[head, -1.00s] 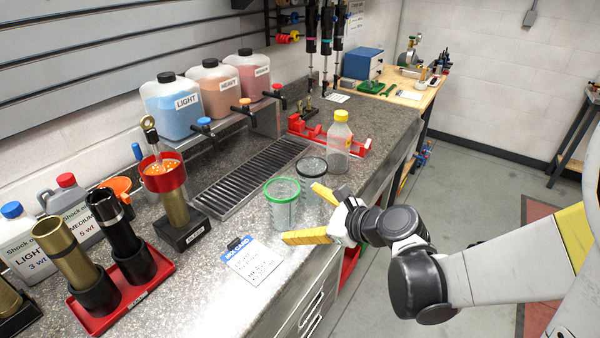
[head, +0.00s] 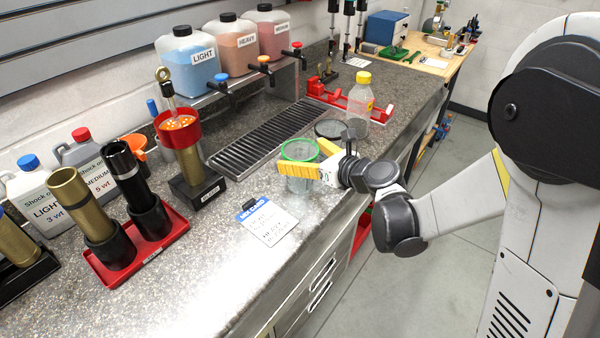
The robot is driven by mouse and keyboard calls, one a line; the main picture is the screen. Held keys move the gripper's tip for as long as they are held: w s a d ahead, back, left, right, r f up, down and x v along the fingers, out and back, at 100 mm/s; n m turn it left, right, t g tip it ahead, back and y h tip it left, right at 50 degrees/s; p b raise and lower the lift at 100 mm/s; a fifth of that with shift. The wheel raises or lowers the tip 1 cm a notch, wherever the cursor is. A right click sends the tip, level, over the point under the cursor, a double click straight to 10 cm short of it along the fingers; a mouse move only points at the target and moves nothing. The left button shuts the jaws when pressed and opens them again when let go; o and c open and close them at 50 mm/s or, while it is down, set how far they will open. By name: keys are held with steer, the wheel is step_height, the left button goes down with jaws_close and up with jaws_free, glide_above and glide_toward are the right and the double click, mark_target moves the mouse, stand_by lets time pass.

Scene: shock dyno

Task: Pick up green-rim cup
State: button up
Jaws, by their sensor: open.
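The green-rim cup (head: 296,150), clear with a green rim, stands upright on the counter near its front edge. My gripper (head: 304,157) has come in from the right with its yellow fingers apart. One finger crosses in front of the cup's near side and hides part of its wall. The other finger is at the cup's far right side. The cup appears to be between the fingers; I cannot tell whether either touches it.
A dark-rimmed clear cup (head: 328,129) stands just behind, partly hidden by my gripper. A yellow-capped bottle (head: 357,105) is beyond it. A label card (head: 266,222) lies in front on the counter (head: 215,265). A drain grate (head: 262,140) is behind left.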

steer(key=shift+w+a+f, duration=0.15)
steer(key=shift+w+a, duration=0.1)
steer(key=shift+w, duration=0.1)
steer(key=c, duration=1)
